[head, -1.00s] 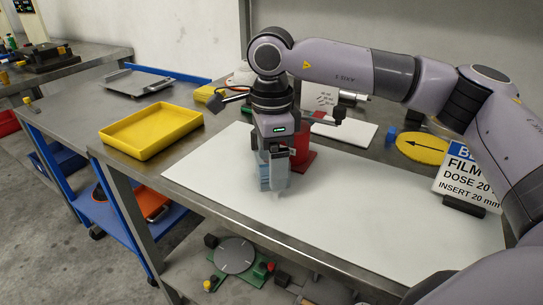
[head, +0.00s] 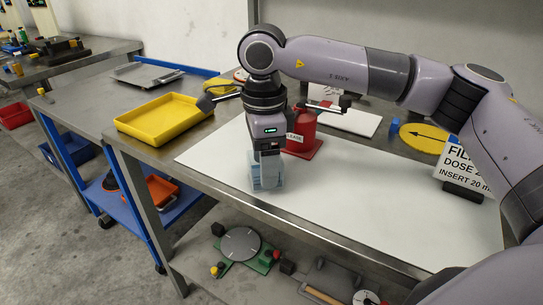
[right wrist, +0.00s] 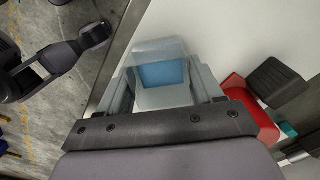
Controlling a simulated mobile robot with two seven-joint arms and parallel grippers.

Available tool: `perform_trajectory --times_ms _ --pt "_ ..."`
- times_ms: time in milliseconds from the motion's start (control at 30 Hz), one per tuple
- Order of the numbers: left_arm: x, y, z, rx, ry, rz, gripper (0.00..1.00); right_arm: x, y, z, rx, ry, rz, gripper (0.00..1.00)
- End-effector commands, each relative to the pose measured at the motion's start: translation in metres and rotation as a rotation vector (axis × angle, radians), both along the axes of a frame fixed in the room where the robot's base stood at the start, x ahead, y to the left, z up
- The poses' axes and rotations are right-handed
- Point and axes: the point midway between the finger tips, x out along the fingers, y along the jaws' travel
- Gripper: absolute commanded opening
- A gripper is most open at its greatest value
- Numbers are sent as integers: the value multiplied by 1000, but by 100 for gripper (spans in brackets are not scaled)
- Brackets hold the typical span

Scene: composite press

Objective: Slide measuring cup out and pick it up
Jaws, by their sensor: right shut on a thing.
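The measuring cup (head: 265,181) is a clear, boxy vessel with blue in it. It stands near the front edge of the white work surface (head: 380,200). My right gripper (head: 266,160) points down and is shut on the cup from above. In the right wrist view the cup (right wrist: 162,58) sits between the two grey fingers (right wrist: 165,90), and a blue patch shows through its wall. I cannot tell whether the cup's base touches the surface. My left gripper is not in view.
A red container (head: 303,128) on a red base stands just behind the cup. A yellow tray (head: 163,118) lies to the left. A sign (head: 463,172) and a yellow arrow disc (head: 424,138) stand at the right. The middle of the white surface is clear.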

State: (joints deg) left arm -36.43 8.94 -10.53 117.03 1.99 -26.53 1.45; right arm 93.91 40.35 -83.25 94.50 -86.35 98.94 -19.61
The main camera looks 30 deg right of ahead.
Motion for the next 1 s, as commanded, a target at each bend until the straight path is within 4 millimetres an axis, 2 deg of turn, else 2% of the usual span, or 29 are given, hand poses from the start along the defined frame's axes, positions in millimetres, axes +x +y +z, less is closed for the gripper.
perform_trajectory --times_ms 433,467,533,833,1000 --pt "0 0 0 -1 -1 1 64 -1 5 0 0 0 0 36" --pt "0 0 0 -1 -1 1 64 -1 5 0 0 1 0 72" --pt "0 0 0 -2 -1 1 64 -1 5 0 0 1 0 95" --pt "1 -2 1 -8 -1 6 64 -1 5 1 0 0 0 95" --pt "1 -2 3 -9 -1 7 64 0 5 19 2 -2 0 95"
